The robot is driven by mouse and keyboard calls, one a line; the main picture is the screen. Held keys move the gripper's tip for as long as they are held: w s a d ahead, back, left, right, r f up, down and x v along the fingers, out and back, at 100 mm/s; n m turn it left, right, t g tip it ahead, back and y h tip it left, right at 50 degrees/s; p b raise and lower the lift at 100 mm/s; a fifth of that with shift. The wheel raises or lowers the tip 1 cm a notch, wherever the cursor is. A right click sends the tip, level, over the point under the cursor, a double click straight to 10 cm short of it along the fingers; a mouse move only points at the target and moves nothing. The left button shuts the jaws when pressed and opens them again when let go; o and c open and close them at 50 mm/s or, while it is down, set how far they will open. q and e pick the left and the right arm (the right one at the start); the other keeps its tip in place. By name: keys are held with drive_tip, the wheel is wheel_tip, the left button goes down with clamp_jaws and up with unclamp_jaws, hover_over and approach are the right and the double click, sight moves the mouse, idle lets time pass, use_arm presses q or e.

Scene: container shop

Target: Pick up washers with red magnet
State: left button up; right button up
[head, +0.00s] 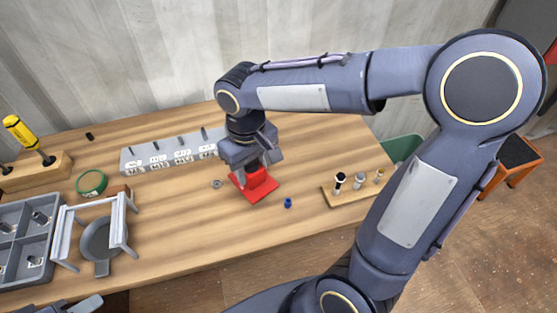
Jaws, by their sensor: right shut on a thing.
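The red magnet (262,192) is a flat red plate with a raised red block on top. It is low over or on the wooden table; I cannot tell whether it touches. My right gripper (255,172) points down from above and is shut on the red block. A small grey ring, perhaps a washer (217,184), lies on the table just left of the magnet. Anything under the plate is hidden. At the bottom left edge a small part of my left gripper (85,304) shows, too little to tell its jaws.
A grey labelled rack (170,152) stands behind. A blue piece (288,203) and a wooden block with pegs (345,192) are on the right. A divided grey tray (22,240), white frame (120,222), green tape ring (91,182) and yellow screwdriver (20,131) are on the left. The front middle is clear.

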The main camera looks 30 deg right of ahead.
drive_tip(key=shift+r, duration=0.15)
wheel_tip(320, 180, up, 12)
drive_tip(key=p, duration=1)
idle(0.3)
idle(0.4)
drive_tip(key=w+a+p, duration=0.1)
drive_tip(key=w+a, duration=0.3)
drive_tip(key=a, duration=0.2)
drive_tip(key=shift+a+p, duration=0.2)
drive_tip(key=shift+p, duration=0.1)
wheel_tip(320, 180, down, 10)
drive_tip(key=b, duration=0.7)
idle(0.3)
drive_tip(key=shift+f+b, duration=0.2)
drive_tip(key=shift+b, duration=0.2)
